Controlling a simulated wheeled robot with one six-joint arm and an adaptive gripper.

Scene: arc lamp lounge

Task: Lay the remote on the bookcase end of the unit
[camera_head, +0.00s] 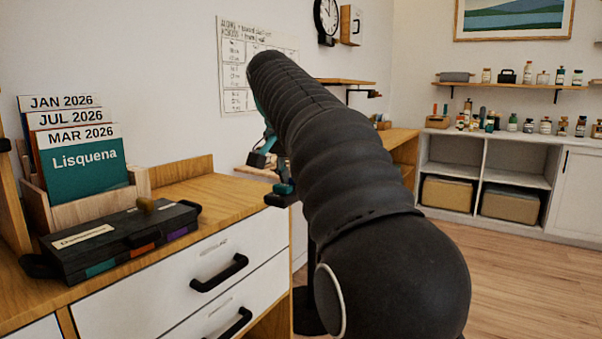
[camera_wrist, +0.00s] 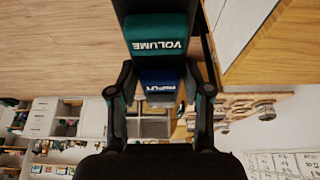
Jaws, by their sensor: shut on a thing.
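My gripper (camera_wrist: 158,84) is shut on a remote (camera_wrist: 160,32), a dark piece with a teal face marked VOLUME and a blue face below it, seen between the fingers in the wrist view. In the head view the gripper (camera_head: 270,178) shows only in part beside my black arm, and the arm hides the remote there. The gripper is just past the right end of the wood-topped drawer unit (camera_head: 215,190). A white unit (camera_head: 485,150) with open compartments stands at the back right. I cannot tell which end is meant as the bookcase end.
A black case (camera_head: 120,240) and a wooden file box (camera_head: 62,212) with dated folders take up the drawer unit's left part; its right part is bare. Bottles (camera_head: 545,126) crowd the back unit's top. Baskets (camera_head: 448,193) fill its lower compartments. Wooden floor (camera_head: 520,280) is clear.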

